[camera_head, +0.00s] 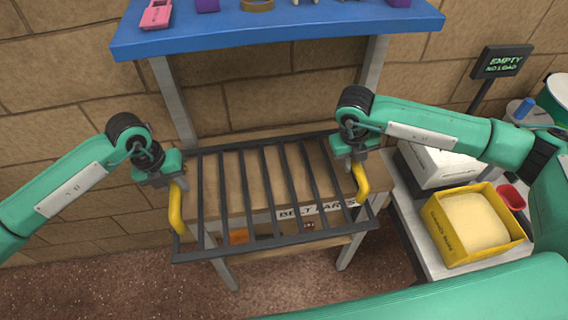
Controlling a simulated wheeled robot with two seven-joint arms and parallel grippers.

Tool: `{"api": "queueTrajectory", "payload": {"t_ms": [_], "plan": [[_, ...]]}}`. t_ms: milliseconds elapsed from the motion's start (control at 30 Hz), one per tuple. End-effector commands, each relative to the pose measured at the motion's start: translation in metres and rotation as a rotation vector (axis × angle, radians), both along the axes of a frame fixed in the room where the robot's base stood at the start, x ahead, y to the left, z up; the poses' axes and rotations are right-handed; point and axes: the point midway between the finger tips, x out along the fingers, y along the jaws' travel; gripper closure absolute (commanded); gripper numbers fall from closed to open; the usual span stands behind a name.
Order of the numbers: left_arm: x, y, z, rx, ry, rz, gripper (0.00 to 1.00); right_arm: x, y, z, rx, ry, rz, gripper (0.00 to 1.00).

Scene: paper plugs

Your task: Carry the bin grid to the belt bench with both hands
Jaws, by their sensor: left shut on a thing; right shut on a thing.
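The bin grid (265,176) is a dark frame of parallel bars with a yellow handle on each side. My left gripper (174,176) is shut on the left yellow handle (177,208). My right gripper (354,160) is shut on the right yellow handle (361,184). The grid appears over the wooden belt bench (232,197), which bears a partly covered label beginning "BELT". The bench top and lower shelf show between the bars. I cannot tell whether the grid touches the bench top.
A blue shelf (270,37) with several small items stands above the bench at the back. At right, a grey table (425,240) holds a yellow box (447,233), a white box (437,166) and a red cup (513,196). A sign (502,61) reads "EMPTY NO LOAD".

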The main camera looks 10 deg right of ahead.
Motion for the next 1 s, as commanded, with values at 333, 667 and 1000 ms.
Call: {"api": "queueTrajectory", "payload": {"t_ms": [333, 667, 1000], "plan": [[0.001, -0.001, -0.014, -0.002, -0.003, 0.000, 1.00, 0.001, 0.000, -0.014, 0.001, -0.003, 0.001, 1.00], [0.000, 0.000, -0.013, 0.000, 0.000, 0.000, 0.55, 0.000, 0.000, -0.013, 0.000, 0.000, 0.000, 0.55], [0.000, 0.007, 0.020, 0.000, -0.004, 0.000, 0.55, 0.000, 0.000, -0.013, 0.000, 0.000, 0.000, 0.55]]}}
